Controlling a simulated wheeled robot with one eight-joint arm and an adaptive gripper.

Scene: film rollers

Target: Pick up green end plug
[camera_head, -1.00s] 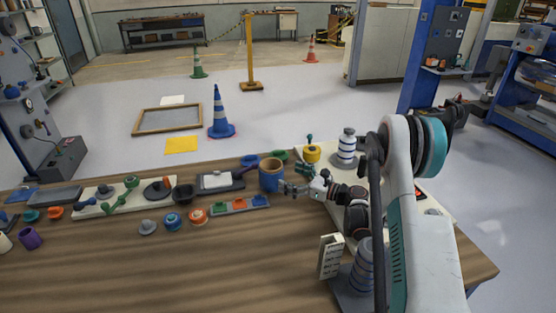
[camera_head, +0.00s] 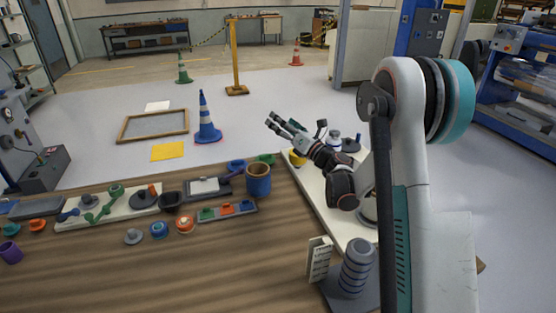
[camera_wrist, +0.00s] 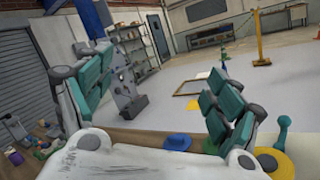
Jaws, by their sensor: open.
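Several green pieces show in the head view, and I cannot tell for sure which one is the end plug. A green round piece (camera_head: 267,158) lies behind the blue pot (camera_head: 258,182). My gripper (camera_head: 279,124) is open and empty, raised above the table's far edge. In the wrist view its spread fingers (camera_wrist: 155,98) have nothing between them.
A white board (camera_head: 105,208) with a green lever part (camera_head: 103,203) lies at left. Orange (camera_head: 185,225), blue (camera_head: 159,229) and grey (camera_head: 133,236) round pieces lie nearer. A striped roller (camera_head: 356,265) stands front right. The wooden front area is clear.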

